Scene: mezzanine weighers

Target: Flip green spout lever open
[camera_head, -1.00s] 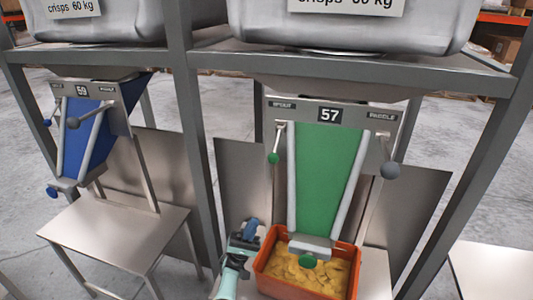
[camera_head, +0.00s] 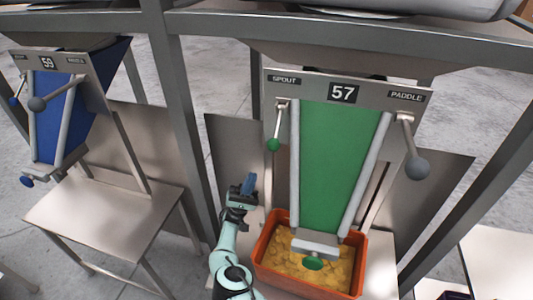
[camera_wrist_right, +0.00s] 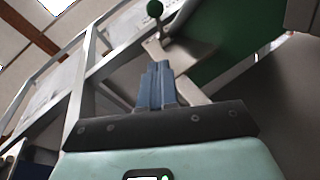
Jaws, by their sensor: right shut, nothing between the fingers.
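The green spout lever (camera_head: 274,145) hangs down from the SPOUT label on weigher 57, left of the green chute (camera_head: 328,165). Its green ball knob also shows at the top of the right wrist view (camera_wrist_right: 155,9). My right gripper (camera_head: 248,183) is below and left of the knob, with a clear gap between them. Its blue fingers are closed together and empty, as the right wrist view shows (camera_wrist_right: 160,82). My left gripper is not in view.
An orange crate (camera_head: 265,243) of crisps stands under the chute's mouth. The grey-knobbed paddle lever (camera_head: 417,168) hangs at the right. Weigher 59 with a blue chute (camera_head: 62,115) is at the left. A grey frame post (camera_head: 178,110) rises left of weigher 57.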

